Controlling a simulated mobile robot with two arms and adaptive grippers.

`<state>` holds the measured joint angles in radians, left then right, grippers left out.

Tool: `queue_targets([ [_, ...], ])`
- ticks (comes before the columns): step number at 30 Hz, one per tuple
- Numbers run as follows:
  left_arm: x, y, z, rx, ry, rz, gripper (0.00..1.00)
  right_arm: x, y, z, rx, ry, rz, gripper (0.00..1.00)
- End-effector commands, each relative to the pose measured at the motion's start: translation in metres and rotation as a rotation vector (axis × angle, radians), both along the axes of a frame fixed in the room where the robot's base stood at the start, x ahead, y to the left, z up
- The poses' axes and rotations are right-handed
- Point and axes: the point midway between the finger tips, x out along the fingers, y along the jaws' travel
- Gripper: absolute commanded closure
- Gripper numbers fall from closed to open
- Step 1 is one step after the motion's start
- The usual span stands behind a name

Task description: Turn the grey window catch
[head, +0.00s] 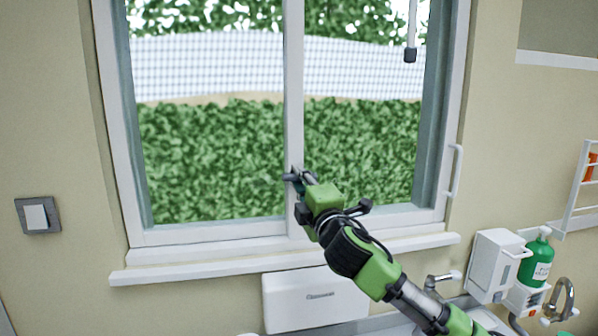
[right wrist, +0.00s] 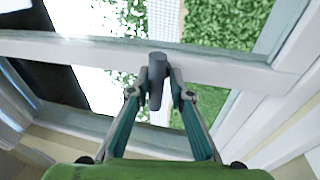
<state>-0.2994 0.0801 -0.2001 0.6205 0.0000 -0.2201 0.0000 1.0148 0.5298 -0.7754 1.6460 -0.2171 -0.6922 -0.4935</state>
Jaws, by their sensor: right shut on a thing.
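The grey window catch (right wrist: 157,82) shows in the right wrist view as a short grey cylinder-like lever on the white window frame. My right gripper (right wrist: 155,92) has its two fingers on either side of it and is shut on it. In the head view my right gripper (head: 298,180) is at the window's middle upright (head: 293,120), low down near the sill. There the gripper hides most of the catch. My left gripper is not in view.
A white sill (head: 200,268) runs under the window. A white handle (head: 455,170) stands out on the right frame. A white box (head: 315,298) is below the sill. A dispenser (head: 495,265), a green bottle (head: 538,258) and a tap (head: 562,298) are at lower right.

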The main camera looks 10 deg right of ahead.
Motion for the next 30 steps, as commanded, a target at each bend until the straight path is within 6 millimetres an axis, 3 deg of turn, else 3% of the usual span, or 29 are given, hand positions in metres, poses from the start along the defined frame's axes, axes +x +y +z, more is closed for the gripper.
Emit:
queue_targets([
  [1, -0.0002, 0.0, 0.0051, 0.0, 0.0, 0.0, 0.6, -0.0014, -0.0027, 0.0149, -0.014, -0.022, -0.003, 1.0],
  [19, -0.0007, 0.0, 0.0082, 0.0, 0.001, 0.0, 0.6, -0.0016, -0.0014, 0.0129, -0.057, -0.022, -0.001, 1.0],
  [20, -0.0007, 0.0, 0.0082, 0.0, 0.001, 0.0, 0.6, -0.0016, -0.0014, 0.0129, -0.057, -0.022, -0.001, 0.73],
  [21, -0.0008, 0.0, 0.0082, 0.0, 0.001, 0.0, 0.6, -0.0015, -0.0014, 0.0126, -0.057, -0.022, -0.001, 0.68],
  [30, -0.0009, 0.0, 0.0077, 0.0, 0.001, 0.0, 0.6, -0.0009, -0.0006, 0.0074, -0.055, -0.012, 0.0, 0.68],
])
